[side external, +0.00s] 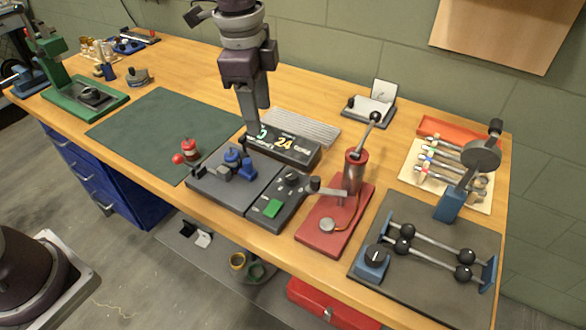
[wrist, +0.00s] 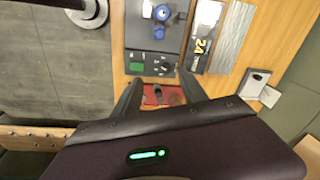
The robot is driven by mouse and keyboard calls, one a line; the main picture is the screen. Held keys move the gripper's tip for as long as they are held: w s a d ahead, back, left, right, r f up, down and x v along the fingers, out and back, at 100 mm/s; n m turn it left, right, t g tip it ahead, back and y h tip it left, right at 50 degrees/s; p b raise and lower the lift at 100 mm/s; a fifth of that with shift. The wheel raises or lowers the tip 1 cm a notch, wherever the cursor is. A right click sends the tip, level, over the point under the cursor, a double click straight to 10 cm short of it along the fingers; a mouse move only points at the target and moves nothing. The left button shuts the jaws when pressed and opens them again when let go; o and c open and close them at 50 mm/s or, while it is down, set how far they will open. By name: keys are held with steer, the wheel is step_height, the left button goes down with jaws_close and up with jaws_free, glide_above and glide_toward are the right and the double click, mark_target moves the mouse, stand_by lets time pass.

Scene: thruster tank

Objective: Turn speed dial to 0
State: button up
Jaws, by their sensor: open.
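A dark control panel (side external: 268,200) stands near the table's front edge, with a green button (side external: 272,208) and a black dial (side external: 292,179). The panel also shows in the wrist view (wrist: 150,56), with the green button (wrist: 136,66) at left and the small dial (wrist: 163,68) at right. The dial's marks and pointer are too small to read. My gripper (side external: 256,112) is above the display box, apart from the dial. In the wrist view my gripper (wrist: 158,77) has its fingers spread and empty, with the dial between the tips in the picture.
A display box (side external: 284,145) showing "24" stands behind the panel. A blue thruster model (side external: 239,161) sits on a grey plate at its left. A red pump (side external: 350,180) with a lever and a rack with black balls (side external: 430,250) stand to the right. The green mat (side external: 160,130) has free room.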

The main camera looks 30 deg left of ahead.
mark_target(293, 174)
steer(key=w+d+f+m, duration=0.1)
steer(key=f, duration=0.2)
steer(key=w+d+f+m, duration=0.1)
steer(key=w+d+f, duration=0.1)
steer(key=f, duration=0.1)
steer(key=w+d+f+m+g, duration=0.1)
steer(key=f+m, duration=0.1)
steer(key=f, duration=0.1)
steer(key=shift+w+d+f, duration=0.15)
steer(key=shift+d+f, duration=0.05)
steer(key=shift+f, duration=0.2)
step_height(293, 174, down, 7)
steer(key=shift+f, duration=0.15)
jaws_close()
